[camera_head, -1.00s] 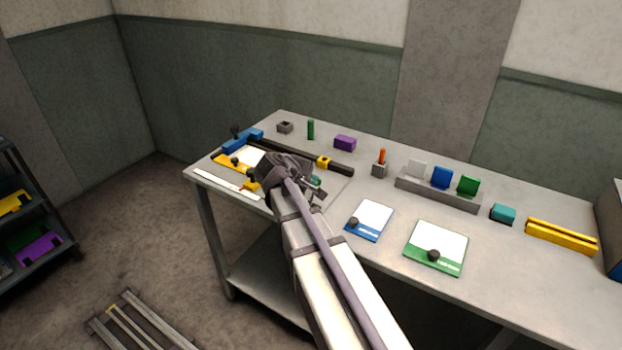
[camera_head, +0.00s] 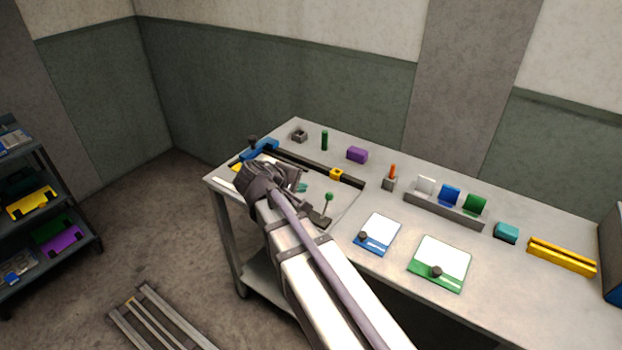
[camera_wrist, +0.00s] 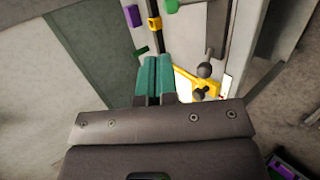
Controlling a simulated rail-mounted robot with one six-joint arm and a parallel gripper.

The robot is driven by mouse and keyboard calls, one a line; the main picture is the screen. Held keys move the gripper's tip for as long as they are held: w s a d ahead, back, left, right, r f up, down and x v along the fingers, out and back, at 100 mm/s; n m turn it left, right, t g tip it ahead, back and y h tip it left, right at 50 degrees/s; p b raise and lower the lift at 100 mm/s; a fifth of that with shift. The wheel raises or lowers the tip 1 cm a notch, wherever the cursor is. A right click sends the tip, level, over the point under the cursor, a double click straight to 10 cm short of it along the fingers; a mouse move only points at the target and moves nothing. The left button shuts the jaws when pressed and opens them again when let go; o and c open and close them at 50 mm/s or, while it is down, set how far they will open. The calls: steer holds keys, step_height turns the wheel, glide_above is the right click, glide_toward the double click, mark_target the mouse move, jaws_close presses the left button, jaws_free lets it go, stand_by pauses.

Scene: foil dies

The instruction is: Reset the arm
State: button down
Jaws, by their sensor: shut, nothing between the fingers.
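My gripper (camera_head: 301,187) is over the left end of the workbench (camera_head: 402,282), above its surface. In the wrist view my gripper (camera_wrist: 153,62) shows its two teal fingers close side by side with nothing between them. Ahead of the fingertips lies the dark rail with a yellow slider (camera_wrist: 154,23). A yellow die with a dark knob (camera_wrist: 205,70) is to the right of the fingers. In the head view my arm hides most of that die, and the dark rail's yellow slider (camera_head: 337,174) is right of the gripper.
A blue die card (camera_head: 377,235) and a green die card (camera_head: 440,264) lie at the front edge. A grey rack (camera_head: 445,211) holds white, blue and green plates. A purple block (camera_head: 357,155) stands at the back. A shelf (camera_head: 50,235) stands at the left.

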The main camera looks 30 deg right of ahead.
steer(key=shift+s+a+r, duration=0.15)
steer(key=shift+a+r, duration=0.25)
steer(key=shift+a, duration=0.1)
steer(key=s+a+f+m+g+y, duration=0.1)
steer(key=s+a+f+m+y, duration=0.1)
steer(key=s+a+f+y, duration=0.1)
steer(key=s+a+f+m+g+y, duration=0.2)
steer(key=s+a+y, duration=0.4)
steer(key=s, duration=0.4)
steer(key=shift+s+a+f+m+y, duration=0.25)
steer(key=shift+f+m+y, duration=0.3)
steer(key=shift+f, duration=0.35)
